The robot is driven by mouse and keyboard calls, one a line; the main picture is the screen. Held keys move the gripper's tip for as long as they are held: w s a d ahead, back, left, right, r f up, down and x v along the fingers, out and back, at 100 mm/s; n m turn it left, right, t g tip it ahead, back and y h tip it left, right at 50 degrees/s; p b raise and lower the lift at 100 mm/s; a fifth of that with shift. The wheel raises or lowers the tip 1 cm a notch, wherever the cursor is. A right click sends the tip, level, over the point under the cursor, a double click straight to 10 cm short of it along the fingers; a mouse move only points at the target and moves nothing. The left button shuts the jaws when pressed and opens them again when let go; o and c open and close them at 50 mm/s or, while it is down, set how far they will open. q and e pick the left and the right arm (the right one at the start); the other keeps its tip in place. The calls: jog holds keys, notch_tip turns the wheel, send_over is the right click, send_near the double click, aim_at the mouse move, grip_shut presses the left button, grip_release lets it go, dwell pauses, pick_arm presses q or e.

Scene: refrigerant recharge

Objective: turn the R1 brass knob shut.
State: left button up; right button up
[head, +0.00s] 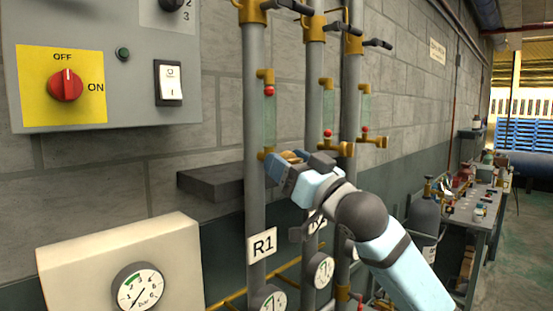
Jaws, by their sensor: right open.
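The R1 pipe (255,130) is a grey vertical pipe with a white R1 label (263,244). Beside it is a sight glass (269,122) with a red ball (269,91) near its top. The R1 brass knob (292,156) sits at the glass's lower end and is partly hidden by my right gripper (293,160). That gripper reaches in from the lower right, its open fingers at the knob, one on each side. I cannot tell whether they touch it. My left gripper is out of view.
Two similar pipes stand close on the right, with their own brass knobs (347,149) and red balls (327,133). A dark ledge (210,180) is behind R1. A grey switch box (130,60) and a gauge box (120,270) are left. A cluttered bench (485,195) is right.

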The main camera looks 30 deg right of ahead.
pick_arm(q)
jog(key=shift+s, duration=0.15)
pick_arm(e)
jog(key=shift+s+r, duration=0.15)
jog(key=shift+c, duration=0.2)
jog(key=c, duration=0.9)
jog(key=shift+o, duration=0.2)
